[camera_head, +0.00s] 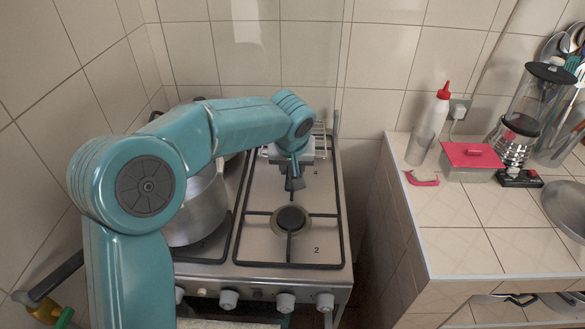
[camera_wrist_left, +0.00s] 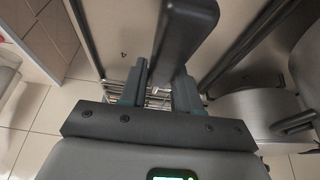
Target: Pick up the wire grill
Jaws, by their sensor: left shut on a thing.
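The wire grill lies at the back right of the stove; its thin metal wires (camera_head: 320,129) show just behind my left gripper (camera_head: 293,170). In the left wrist view its wires (camera_wrist_left: 157,97) show between the fingers, and a dark handle-like part runs up from there. My left gripper (camera_wrist_left: 160,85) is shut on this dark part, which I take to be the grill's handle. My gripper and arm hide much of the grill in the head view. I cannot tell whether it is clear of the stove. My right gripper is not in view.
The gas stove (camera_head: 270,262) has a bare front-right burner (camera_head: 291,220). A metal pot (camera_head: 200,212) stands on its left side, partly behind my arm. The tiled counter (camera_head: 480,240) at right holds a white bottle (camera_head: 436,122), a red-lidded box (camera_head: 470,160) and a blender (camera_head: 522,115).

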